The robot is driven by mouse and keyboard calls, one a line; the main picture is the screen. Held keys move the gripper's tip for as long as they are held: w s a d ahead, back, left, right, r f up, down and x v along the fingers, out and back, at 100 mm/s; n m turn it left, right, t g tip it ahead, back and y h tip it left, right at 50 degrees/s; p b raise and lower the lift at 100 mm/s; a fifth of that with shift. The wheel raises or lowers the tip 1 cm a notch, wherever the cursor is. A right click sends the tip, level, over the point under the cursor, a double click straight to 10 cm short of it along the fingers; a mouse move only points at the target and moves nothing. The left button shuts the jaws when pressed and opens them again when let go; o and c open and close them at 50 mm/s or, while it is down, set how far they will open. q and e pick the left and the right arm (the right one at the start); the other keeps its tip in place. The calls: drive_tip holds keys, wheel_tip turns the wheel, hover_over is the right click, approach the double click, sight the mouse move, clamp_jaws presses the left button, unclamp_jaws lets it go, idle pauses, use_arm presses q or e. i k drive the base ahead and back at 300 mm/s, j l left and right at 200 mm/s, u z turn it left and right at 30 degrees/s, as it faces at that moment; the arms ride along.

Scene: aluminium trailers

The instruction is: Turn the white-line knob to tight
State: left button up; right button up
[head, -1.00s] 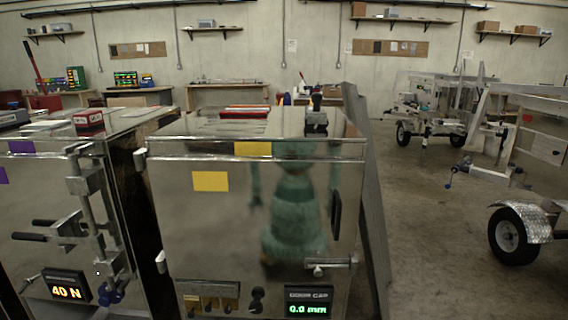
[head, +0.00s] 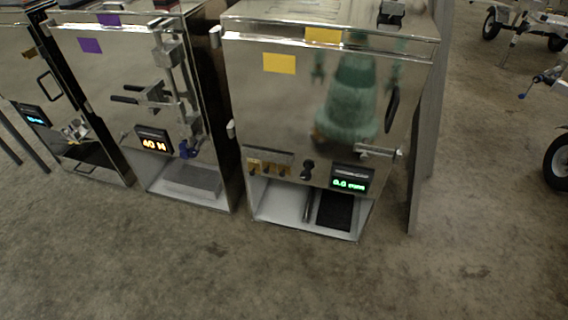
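A black knob (head: 307,168) sits low on the front of the shiny metal cabinet (head: 290,110) with yellow patches. It is between a row of small brass-coloured fittings (head: 268,164) and a green-lit display (head: 350,180) that appears to read 0.0 mm. A white line on the knob is too small to make out, so I cannot tell its setting. A black handle (head: 392,109) and a metal latch (head: 378,152) are on the right side of the door. Neither of my grippers is in view; only a teal reflection shows in the door.
A second metal cabinet (head: 122,65) with purple patches, a clamp lever (head: 170,75) and an orange display (head: 154,140) stands to the left. Another cabinet is at far left. A grey panel (head: 430,120) leans at the right. The concrete floor (head: 250,280) in front is clear.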

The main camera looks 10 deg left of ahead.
sight(306, 175)
drive_tip(key=j+z, duration=0.15)
drive_tip(key=j, duration=0.35)
drive_tip(key=j+z, duration=0.1)
drive_tip(key=j, duration=0.4)
drive_tip(key=j+z, duration=0.15)
drive_tip(key=j, duration=0.35)
drive_tip(key=j+z, duration=0.15)
drive_tip(key=j, duration=0.35)
drive_tip(key=k+j+z, duration=0.1)
drive_tip(key=j, duration=0.4)
drive_tip(key=k+j+z, duration=0.15)
drive_tip(key=j, duration=0.35)
drive_tip(key=k+j+z, duration=0.15)
drive_tip(key=j, duration=0.35)
drive_tip(key=k+j+z, duration=0.1)
drive_tip(key=j, duration=0.35)
